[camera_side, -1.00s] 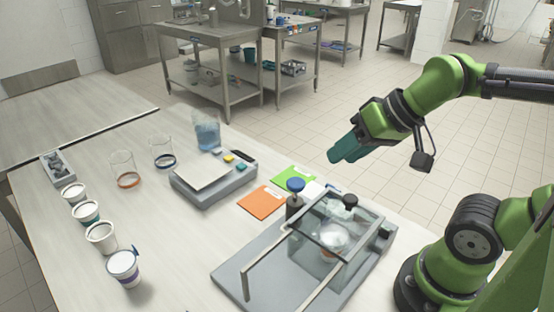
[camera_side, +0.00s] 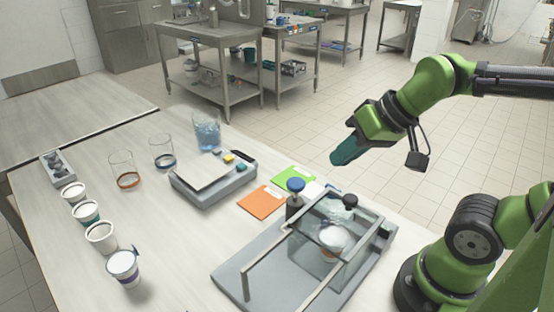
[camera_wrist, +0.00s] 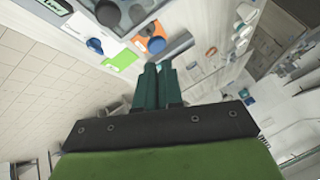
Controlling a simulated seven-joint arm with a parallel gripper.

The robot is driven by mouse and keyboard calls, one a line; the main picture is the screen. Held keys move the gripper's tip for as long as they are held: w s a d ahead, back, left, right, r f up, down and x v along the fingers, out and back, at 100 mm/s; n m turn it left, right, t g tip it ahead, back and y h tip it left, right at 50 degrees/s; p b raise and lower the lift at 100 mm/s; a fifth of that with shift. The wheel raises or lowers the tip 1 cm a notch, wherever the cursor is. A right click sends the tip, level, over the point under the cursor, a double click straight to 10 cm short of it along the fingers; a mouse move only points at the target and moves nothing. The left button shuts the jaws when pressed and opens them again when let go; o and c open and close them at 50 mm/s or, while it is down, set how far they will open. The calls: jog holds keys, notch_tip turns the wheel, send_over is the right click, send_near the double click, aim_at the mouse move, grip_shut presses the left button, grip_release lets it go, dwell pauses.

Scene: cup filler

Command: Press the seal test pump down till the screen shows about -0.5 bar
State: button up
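The seal test pump, a dark cylinder with a blue knob (camera_side: 295,187), stands upright at the back left of the grey tester base (camera_side: 232,272). Its blue knob also shows in the wrist view (camera_wrist: 156,45). A clear chamber (camera_side: 335,235) with a black lid knob holds a white cup (camera_side: 333,238). A small box with a green-lit screen (camera_wrist: 55,5) is at the wrist view's top left; its number is too small to read. My gripper (camera_side: 337,160) hangs in the air, up and right of the pump, apart from it. Its teal fingers (camera_wrist: 158,66) are together and empty.
Orange (camera_side: 261,201) and green (camera_side: 292,178) cards lie behind the pump. A scale (camera_side: 222,190), glass beakers and a row of cups are further left. The chamber's metal handle frame rises over the base. The air between my gripper and the pump is clear.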

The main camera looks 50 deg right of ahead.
jog(key=w+r+n+g, duration=0.1)
jog(key=w, duration=0.2)
jog(key=w+n+g+h, duration=0.1)
jog(key=w+g, duration=0.1)
jog(key=w, duration=0.1)
jog(key=w+a+r+n+g, duration=0.1)
jog(key=w, duration=0.2)
jog(key=shift+w+r+g, duration=0.1)
jog(key=shift+r+g, duration=0.2)
jog(key=shift+g, duration=0.1)
grip_shut()
jog(key=r, duration=0.1)
jog(key=r+g, duration=0.1)
jog(key=n+h, duration=0.1)
jog(key=shift+w+r+g, duration=0.3)
jog(key=shift+r, duration=0.1)
send_near(297, 182)
notch_tip(297, 182, down, 7)
jog(key=shift+r, duration=0.1)
